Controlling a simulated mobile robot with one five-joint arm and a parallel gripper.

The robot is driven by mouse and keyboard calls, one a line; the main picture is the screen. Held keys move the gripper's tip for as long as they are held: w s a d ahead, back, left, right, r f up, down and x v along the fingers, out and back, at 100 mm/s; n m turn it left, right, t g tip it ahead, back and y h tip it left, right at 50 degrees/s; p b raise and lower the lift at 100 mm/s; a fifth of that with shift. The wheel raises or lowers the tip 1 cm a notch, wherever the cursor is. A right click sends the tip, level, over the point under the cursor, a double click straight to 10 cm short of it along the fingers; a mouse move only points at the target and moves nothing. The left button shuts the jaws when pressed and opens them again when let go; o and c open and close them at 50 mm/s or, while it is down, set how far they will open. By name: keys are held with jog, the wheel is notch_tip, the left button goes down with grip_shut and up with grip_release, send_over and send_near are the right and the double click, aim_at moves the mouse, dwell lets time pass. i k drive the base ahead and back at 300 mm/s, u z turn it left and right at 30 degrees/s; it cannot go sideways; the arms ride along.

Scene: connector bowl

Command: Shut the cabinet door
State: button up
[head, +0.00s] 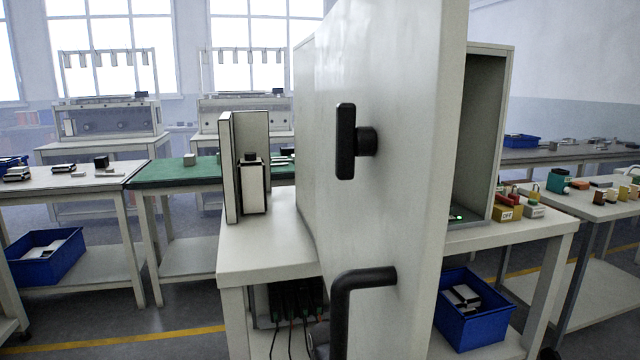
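The cabinet door (410,130) is a pale grey panel that stands wide open, swung out toward me, and fills the middle of the head view. It bears a black latch knob (347,142) on its upper part and a black bar handle (345,305) lower down, cut off by the bottom edge. The cabinet (487,48) stands behind the door on a workbench. A strip of its open inside shows to the right of the door, with a small green light low inside. The door hides most of the opening. My gripper is not in view.
The workbench (262,252) carries an upright grey holder (232,165) left of the door. Below are a blue bin (472,325) and black devices with cables (295,300). A side table (590,205) with small parts stands right. Floor shows at the lower left.

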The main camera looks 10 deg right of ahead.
aim_at(381, 233)
jog(key=u, duration=0.05)
jog(key=i, duration=0.1)
jog(key=u, duration=0.7)
jog(key=k, duration=1.8)
jog(key=u, duration=1.6)
jog(key=i, duration=1)
jog(key=z, duration=0.1)
